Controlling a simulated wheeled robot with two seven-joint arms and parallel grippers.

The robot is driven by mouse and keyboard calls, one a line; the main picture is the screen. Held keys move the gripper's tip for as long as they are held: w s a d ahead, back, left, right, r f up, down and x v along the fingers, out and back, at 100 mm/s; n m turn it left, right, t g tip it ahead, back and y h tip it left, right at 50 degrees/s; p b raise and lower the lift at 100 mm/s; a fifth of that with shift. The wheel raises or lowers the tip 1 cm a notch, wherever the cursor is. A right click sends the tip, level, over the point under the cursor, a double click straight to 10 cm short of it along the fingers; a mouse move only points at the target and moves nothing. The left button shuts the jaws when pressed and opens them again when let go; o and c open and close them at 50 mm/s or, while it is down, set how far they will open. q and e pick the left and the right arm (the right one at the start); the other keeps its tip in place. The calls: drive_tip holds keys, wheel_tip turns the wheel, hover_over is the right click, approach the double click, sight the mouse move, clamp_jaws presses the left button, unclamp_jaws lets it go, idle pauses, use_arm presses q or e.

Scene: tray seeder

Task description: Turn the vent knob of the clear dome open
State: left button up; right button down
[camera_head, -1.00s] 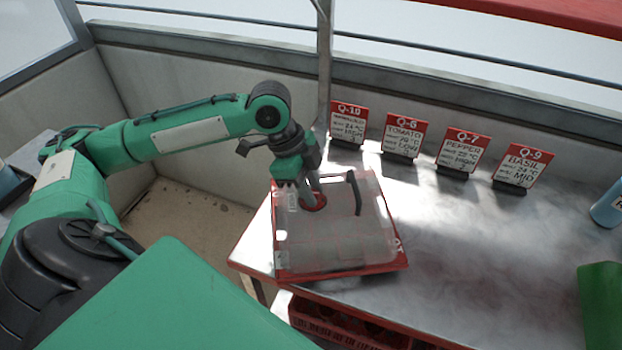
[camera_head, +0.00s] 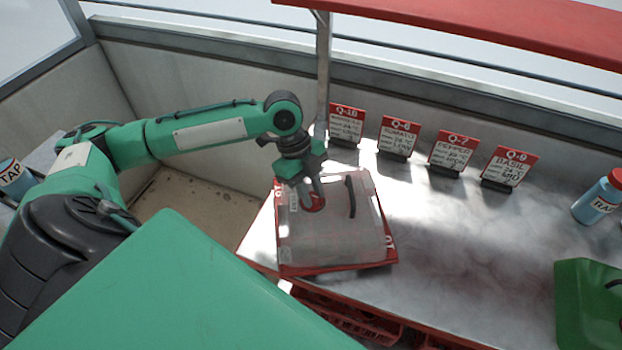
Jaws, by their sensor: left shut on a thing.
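The clear dome (camera_head: 340,238) sits on a red tray (camera_head: 345,268) at the left end of the metal bench. It has a dark handle (camera_head: 351,197) on top. The red vent knob (camera_head: 316,204) is on the dome's top, left of the handle, and is partly covered by my fingers. My left gripper (camera_head: 309,197) points down at the knob and is shut on it. The knob's turn angle is too small to read. My right gripper is out of view.
Several red-and-white label cards (camera_head: 453,152) stand along the back of the bench (camera_head: 450,240). A blue bottle with a red cap (camera_head: 598,199) and a green container (camera_head: 585,300) are at the right. A red crate (camera_head: 350,318) is below the bench. The middle of the bench is clear.

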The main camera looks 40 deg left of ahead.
use_arm(q)
drive_tip(key=m+p, duration=0.1)
drive_tip(key=p, duration=0.1)
drive_tip(key=m+g+p, duration=0.1)
drive_tip(key=m+p, duration=0.1)
drive_tip(key=shift+w+r+m, duration=0.1)
drive_tip(key=shift+r+m, duration=0.2)
drive_tip(key=shift+f+m+g+y+p, duration=0.1)
drive_tip(key=shift+m+g+y+p, duration=0.3)
drive_tip(key=shift+m, duration=0.5)
drive_tip(key=shift+f+m+g+p, duration=0.15)
drive_tip(key=shift+m+g+p, duration=0.25)
drive_tip(key=shift+m, duration=0.3)
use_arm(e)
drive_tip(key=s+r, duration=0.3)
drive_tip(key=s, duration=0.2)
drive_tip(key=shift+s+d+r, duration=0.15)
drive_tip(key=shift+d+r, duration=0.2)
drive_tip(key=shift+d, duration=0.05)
use_arm(q)
drive_tip(key=o, duration=1)
drive_tip(key=b+v, duration=0.2)
drive_tip(key=v, duration=1.1)
drive_tip(key=shift+r, duration=0.4)
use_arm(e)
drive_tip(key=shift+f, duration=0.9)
use_arm(q)
drive_tip(key=shift+d, duration=0.1)
